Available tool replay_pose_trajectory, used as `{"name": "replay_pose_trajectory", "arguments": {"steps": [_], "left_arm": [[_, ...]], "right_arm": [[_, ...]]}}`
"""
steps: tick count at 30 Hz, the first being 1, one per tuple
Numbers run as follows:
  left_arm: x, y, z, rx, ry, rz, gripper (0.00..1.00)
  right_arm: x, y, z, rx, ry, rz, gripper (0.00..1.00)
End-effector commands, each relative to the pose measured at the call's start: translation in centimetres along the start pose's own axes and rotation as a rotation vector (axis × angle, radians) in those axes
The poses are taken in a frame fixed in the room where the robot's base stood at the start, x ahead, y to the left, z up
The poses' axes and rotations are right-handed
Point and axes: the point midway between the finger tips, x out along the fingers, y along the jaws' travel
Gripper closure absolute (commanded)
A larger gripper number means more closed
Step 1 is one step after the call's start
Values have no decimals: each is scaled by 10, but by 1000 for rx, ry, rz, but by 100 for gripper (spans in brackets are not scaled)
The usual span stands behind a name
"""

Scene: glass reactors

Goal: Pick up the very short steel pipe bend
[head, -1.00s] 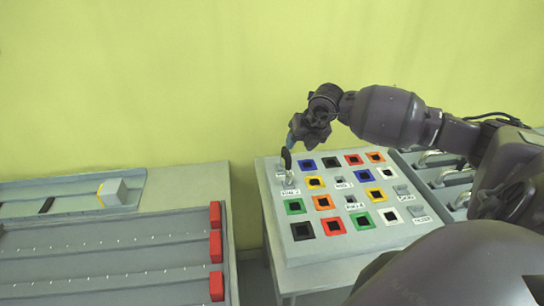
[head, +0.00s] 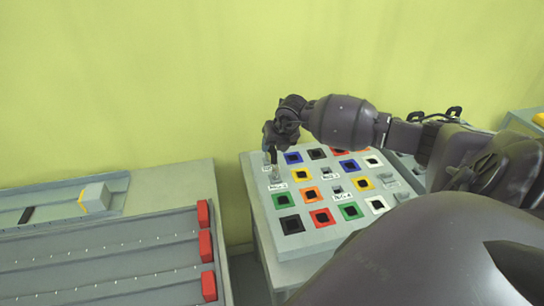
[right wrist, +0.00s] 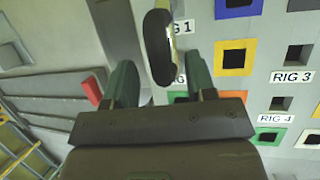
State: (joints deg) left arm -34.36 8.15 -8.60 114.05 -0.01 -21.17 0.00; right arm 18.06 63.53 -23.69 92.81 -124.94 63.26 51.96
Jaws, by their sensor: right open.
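My right gripper (head: 270,148) is over the far left corner of the grey panel (head: 324,244). In the right wrist view, its two green fingers (right wrist: 160,75) are open. A dark, rounded upright piece (right wrist: 158,48) with a shiny edge shows between or just beyond the fingertips, beside a label ending in "G 1". No grip on it shows. In the head view a small grey metal part (head: 275,176) shows below the gripper. I cannot tell for sure whether the dark piece belongs to the steel pipe bend. My left gripper is not in view.
The panel has several coloured square sockets, such as a green one (head: 284,201), and white labels. A grey table with rails and red blocks (head: 206,246) stands at left, across a gap. The yellow-green wall (head: 130,80) is close behind. My right arm hides much at right.

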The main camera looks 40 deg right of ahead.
Motion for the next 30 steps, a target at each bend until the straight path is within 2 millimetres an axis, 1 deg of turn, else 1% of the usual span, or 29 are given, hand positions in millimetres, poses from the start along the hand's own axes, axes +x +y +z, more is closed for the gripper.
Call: {"name": "replay_pose_trajectory", "arguments": {"steps": [3, 6, 14, 21, 24, 30], "left_arm": [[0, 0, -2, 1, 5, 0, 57], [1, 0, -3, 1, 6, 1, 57], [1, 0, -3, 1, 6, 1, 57], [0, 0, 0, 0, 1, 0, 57], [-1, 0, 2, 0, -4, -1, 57], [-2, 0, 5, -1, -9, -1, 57]], "right_arm": [[15, 1, 0, 1, 1, 1, 49], [21, 0, 0, 0, 0, 0, 49], [23, 0, 0, -1, 0, 0, 49], [23, 0, 0, -1, 0, 0, 86], [23, 0, 0, -1, 0, 0, 100], [22, 0, 0, -1, -1, 1, 100]]}}
